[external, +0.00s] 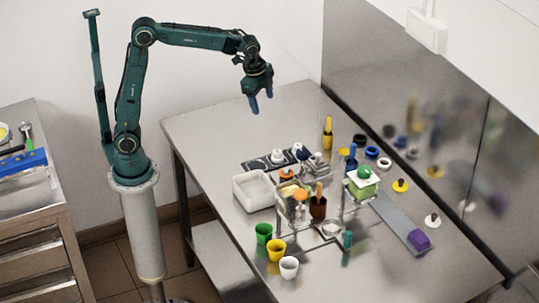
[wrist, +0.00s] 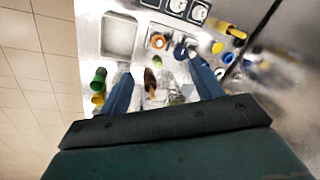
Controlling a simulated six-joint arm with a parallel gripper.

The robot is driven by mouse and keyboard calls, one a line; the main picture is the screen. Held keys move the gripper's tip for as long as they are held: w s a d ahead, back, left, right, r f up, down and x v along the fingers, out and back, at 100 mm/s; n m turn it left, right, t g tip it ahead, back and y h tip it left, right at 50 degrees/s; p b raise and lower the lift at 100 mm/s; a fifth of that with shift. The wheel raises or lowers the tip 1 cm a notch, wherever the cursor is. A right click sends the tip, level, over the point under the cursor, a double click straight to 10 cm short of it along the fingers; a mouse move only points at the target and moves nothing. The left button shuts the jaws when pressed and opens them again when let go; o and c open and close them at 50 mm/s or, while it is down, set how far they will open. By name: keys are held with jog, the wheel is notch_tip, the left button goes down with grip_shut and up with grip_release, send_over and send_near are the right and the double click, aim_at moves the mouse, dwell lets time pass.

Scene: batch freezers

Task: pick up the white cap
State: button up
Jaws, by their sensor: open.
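Several small white round pieces could be the white cap, and I cannot tell which one it is. A white disc with a dark centre (external: 433,220) lies at the right of the table, near the steel wall. Two white round pieces, one at the left (external: 277,156) and one at the right (external: 297,148), sit on a dark plate at the back. They also show at the top of the wrist view (wrist: 177,5) (wrist: 197,12). My gripper (external: 262,104) is open and empty, high above the table's back left. In the wrist view its fingers (wrist: 160,72) are spread.
A steel wall borders the right.

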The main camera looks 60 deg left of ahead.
jog(key=w+d+f+m+g, duration=0.1)
jog(key=w+d+f+m, duration=0.3)
jog(key=w+d+f, duration=0.25)
jog(key=m+g+y, duration=0.1)
jog(key=m, duration=0.3)
send_over(307, 188)
jog(key=d, duration=0.2)
notch_tip(307, 188, down, 10)
jog(key=shift+s, duration=0.25)
jog(key=shift+f, duration=0.1)
jog(key=shift+w+a+f, duration=0.1)
jog(key=shift+a+f, duration=0.1)
jog(key=shift+f, duration=1.2)
jog(key=shift+s+a+f, duration=0.1)
jog(key=shift+a+f, duration=0.1)
jog(key=shift+f, duration=1.2)
jog(key=shift+w+a+f, duration=0.1)
jog(key=shift+a+f, duration=0.1)
jog(key=shift+f, duration=1.2)
jog(key=shift+f, duration=0.1)
jog(key=shift+w+a+f, duration=0.1)
jog(key=shift+a+f, duration=0.15)
jog(key=shift+f, duration=1)
jog(key=shift+w+a+f, duration=0.1)
jog(key=shift+a+f, duration=0.1)
jog(key=shift+f, duration=1)
jog(key=shift+c, duration=0.5)
jog(key=c, duration=1)
